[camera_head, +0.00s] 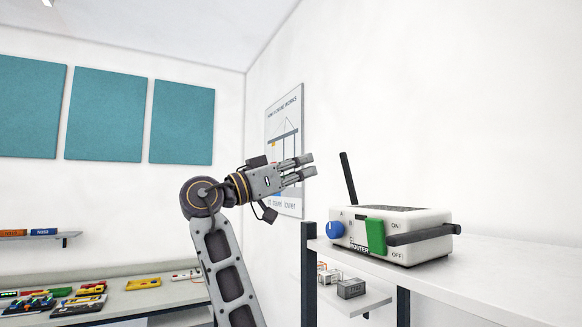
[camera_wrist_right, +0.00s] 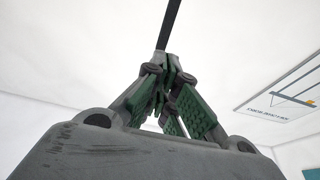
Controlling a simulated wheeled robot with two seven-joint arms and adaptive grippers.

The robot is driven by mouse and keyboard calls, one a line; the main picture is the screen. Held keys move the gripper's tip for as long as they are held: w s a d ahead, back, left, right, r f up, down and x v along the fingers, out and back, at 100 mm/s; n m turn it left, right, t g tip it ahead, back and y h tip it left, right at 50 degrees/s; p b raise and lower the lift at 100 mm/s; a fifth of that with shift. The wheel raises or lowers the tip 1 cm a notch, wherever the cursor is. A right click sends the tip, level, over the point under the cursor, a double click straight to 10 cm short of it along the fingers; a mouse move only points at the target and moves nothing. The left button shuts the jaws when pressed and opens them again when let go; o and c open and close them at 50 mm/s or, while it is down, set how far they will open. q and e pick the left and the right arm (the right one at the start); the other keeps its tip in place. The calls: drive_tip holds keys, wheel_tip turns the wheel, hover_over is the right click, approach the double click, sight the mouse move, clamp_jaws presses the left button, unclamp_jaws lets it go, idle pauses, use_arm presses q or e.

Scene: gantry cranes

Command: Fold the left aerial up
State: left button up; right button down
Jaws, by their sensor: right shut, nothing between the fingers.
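The white router (camera_head: 400,222) stands on a white shelf at the right of the head view. One black aerial (camera_head: 348,178) rises at its left end, nearly upright and leaning a little left. Another dark aerial (camera_head: 424,235) lies about level along the router's right front side. My right gripper (camera_head: 311,166) is shut and empty, left of the upright aerial and apart from it in the picture. In the right wrist view, the shut fingers (camera_wrist_right: 168,75) point toward a dark bar (camera_wrist_right: 173,22), which looks like an aerial. Contact cannot be told there. My left gripper is not in view.
The router's front has a blue knob (camera_head: 335,230) and a green switch (camera_head: 375,236). A crane poster (camera_head: 285,145) hangs on the wall behind my gripper. Small grey boxes (camera_head: 351,289) sit on a lower shelf. A bench (camera_head: 150,300) with several tools stands at the left.

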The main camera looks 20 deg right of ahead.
sight(341, 155)
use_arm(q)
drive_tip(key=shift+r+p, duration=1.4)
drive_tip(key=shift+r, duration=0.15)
use_arm(e)
drive_tip(key=shift+x, duration=3.95)
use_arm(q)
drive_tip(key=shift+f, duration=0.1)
